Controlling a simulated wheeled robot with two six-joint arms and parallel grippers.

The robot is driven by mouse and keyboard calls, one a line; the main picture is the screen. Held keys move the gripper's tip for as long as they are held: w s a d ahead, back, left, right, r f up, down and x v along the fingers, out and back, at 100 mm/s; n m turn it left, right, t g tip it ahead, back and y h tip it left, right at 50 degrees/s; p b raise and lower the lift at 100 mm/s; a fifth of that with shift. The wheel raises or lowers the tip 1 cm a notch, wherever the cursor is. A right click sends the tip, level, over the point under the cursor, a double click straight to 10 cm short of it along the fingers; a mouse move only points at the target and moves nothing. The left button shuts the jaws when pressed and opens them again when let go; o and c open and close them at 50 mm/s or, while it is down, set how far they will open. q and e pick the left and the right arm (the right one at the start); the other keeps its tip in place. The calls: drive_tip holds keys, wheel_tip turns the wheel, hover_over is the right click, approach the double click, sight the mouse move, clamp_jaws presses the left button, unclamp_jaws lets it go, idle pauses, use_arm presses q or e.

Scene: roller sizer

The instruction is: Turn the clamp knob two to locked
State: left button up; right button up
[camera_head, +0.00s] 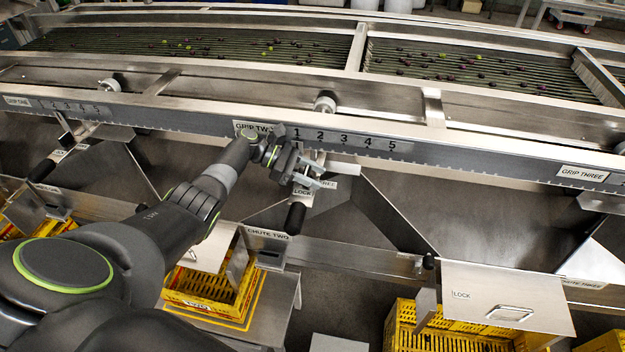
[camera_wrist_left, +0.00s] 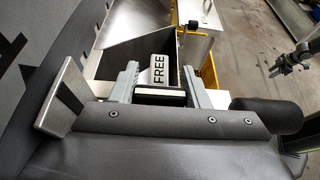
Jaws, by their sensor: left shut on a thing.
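The clamp knob two sits under the GRIP TWO label (camera_head: 254,128) and its 1 to 5 scale; my gripper largely covers it. A LOCK plate (camera_head: 303,193) and a FREE plate (camera_head: 328,185) are beside it. A black handle (camera_head: 296,218) hangs just below the LOCK plate. My left gripper (camera_head: 312,172) is shut on the knob. In the left wrist view, its two grey fingers (camera_wrist_left: 160,88) flank a dark, pale-edged piece, with the FREE plate (camera_wrist_left: 161,68) just beyond. A black rounded grip (camera_wrist_left: 272,113) is at the right there.
The long metal rail (camera_head: 470,160) runs just above my gripper. The CHUTE TWO plate (camera_head: 268,235) and a yellow crate (camera_head: 190,304) are below. The GRIP THREE label (camera_head: 583,174) is far right. Small dark and green fruit lie on the rollers (camera_head: 450,60) behind.

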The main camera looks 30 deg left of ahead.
use_arm(q)
drive_tip(key=shift+r, duration=0.1)
idle(0.3)
drive_tip(key=o, duration=1)
drive_tip(key=s+a+b, duration=0.1)
drive_tip(key=a+b, duration=0.1)
drive_tip(key=a, duration=0.2)
drive_tip(key=s+a+b, duration=0.1)
drive_tip(key=a, duration=0.3)
drive_tip(key=s+a+b, duration=0.1)
drive_tip(key=a+b, duration=0.1)
drive_tip(key=a, duration=0.2)
drive_tip(key=shift+a+r+b, duration=0.2)
drive_tip(key=shift+a+b, duration=0.15)
